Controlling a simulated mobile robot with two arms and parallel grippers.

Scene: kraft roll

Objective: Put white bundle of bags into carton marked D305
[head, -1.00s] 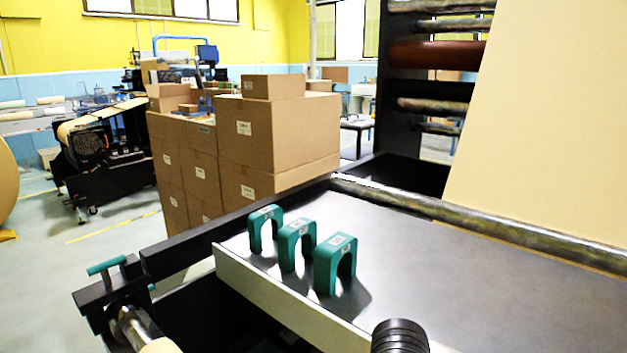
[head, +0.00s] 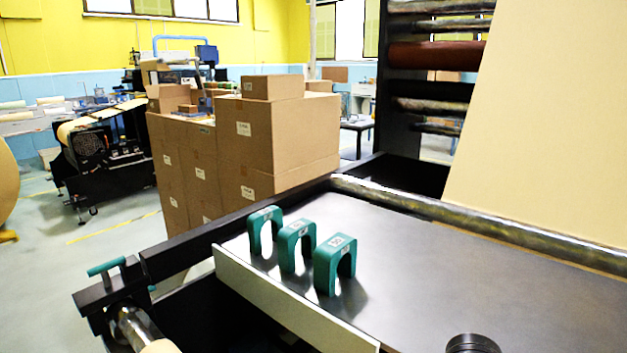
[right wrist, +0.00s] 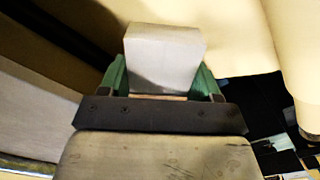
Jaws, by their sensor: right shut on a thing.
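In the right wrist view, my right gripper (right wrist: 162,80) is shut on a white block-shaped bundle of bags (right wrist: 165,52), which sits between its two green fingers. The bundle's lower end is hidden by the gripper body. The head view shows neither this gripper nor the bundle. My left gripper is in no view. Closed brown cartons (head: 280,132) with small white labels stand stacked behind the machine in the head view. The labels are too small to read, so I cannot tell which carton is D305.
Three green arch-shaped pieces (head: 297,246) stand on the grey machine table (head: 440,270), near its left edge. A metal roller (head: 480,226) runs along the table's back. A large kraft sheet (head: 550,120) rises at the right. The table's middle is clear.

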